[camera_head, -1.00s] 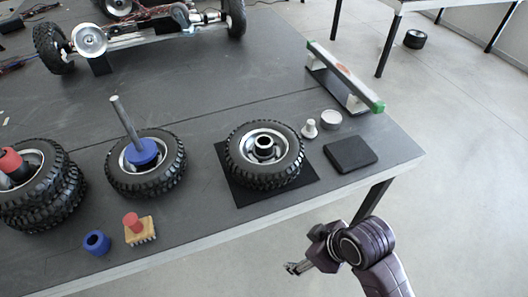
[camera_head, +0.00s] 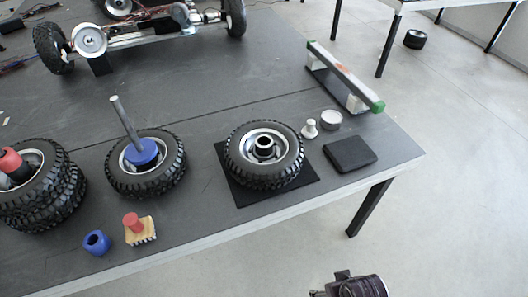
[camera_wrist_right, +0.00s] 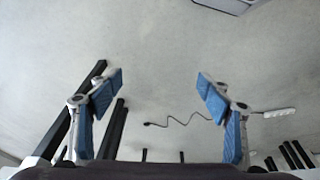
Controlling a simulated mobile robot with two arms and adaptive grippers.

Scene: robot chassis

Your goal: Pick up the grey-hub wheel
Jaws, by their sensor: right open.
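A wheel with a grey rim and dark centre ring (camera_head: 265,155) lies flat on a black square mat (camera_head: 246,197) near the table's front right. Another wheel (camera_head: 146,163) to its left has a blue hub piece and an upright grey rod. Stacked wheels (camera_head: 40,185) at the far left carry a red hub piece. My right arm's end shows at the bottom edge of the head view, off the table's front edge and apart from the wheels. In the right wrist view my right gripper (camera_wrist_right: 160,92) is open and empty, its blue-padded fingers wide apart. My left gripper is not in view.
A flat black block (camera_head: 350,154), a white knob (camera_head: 310,129) and a round silvery piece (camera_head: 331,120) sit right of the mat. A green-ended bar (camera_head: 345,77) stands behind them. A blue ring (camera_head: 96,243) and a red-topped piece (camera_head: 139,229) lie front left. The table's middle is clear.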

